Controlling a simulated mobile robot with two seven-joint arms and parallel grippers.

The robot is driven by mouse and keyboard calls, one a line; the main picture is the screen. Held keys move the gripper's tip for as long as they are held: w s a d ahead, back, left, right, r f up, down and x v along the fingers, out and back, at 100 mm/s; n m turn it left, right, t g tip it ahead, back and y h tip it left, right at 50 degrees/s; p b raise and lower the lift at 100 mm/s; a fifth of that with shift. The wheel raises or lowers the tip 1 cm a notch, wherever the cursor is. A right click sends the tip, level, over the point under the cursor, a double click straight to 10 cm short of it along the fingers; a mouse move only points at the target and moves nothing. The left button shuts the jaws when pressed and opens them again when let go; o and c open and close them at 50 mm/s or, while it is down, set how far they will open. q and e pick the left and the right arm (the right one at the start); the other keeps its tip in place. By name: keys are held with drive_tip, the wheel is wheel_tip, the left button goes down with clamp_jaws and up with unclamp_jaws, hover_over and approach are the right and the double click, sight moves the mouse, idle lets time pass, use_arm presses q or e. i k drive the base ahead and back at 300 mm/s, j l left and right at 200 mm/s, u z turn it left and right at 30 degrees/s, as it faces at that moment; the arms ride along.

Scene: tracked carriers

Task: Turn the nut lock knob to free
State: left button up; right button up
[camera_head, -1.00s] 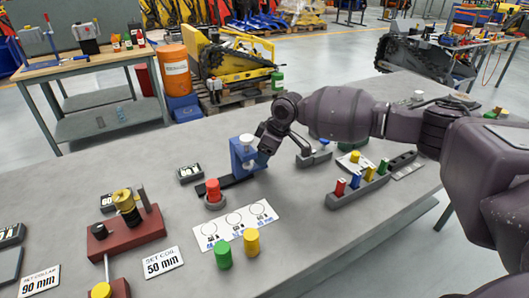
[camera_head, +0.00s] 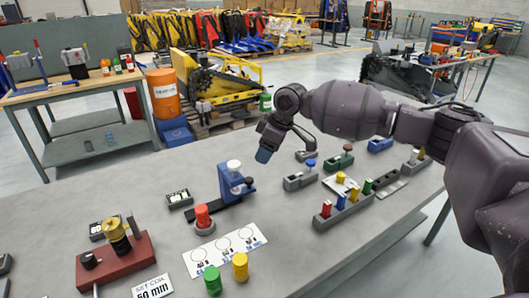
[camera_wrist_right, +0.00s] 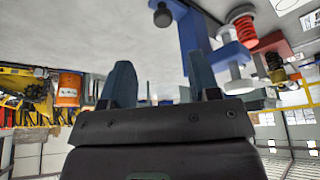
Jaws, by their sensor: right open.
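A blue stand (camera_head: 224,183) with a white round cap (camera_head: 234,165) stands on the grey table in the head view, left of my right gripper (camera_head: 265,153). I cannot tell which part is the nut lock knob. The right wrist view shows the blue stand (camera_wrist_right: 193,32) upside down at upper right, with a black knob (camera_wrist_right: 162,16) on it. My right gripper (camera_wrist_right: 162,82) is open and empty there, its two dark fingers apart and clear of the stand. My left gripper is not in view.
A red cylinder (camera_head: 202,214) stands beside the stand. Green (camera_head: 212,280) and yellow (camera_head: 240,266) cylinders stand by a white card (camera_head: 225,247). A red fixture (camera_head: 117,262) is at left; a rack of coloured pegs (camera_head: 343,210) is at right.

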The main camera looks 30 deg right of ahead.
sight(88, 260)
drive_tip(key=k, duration=1)
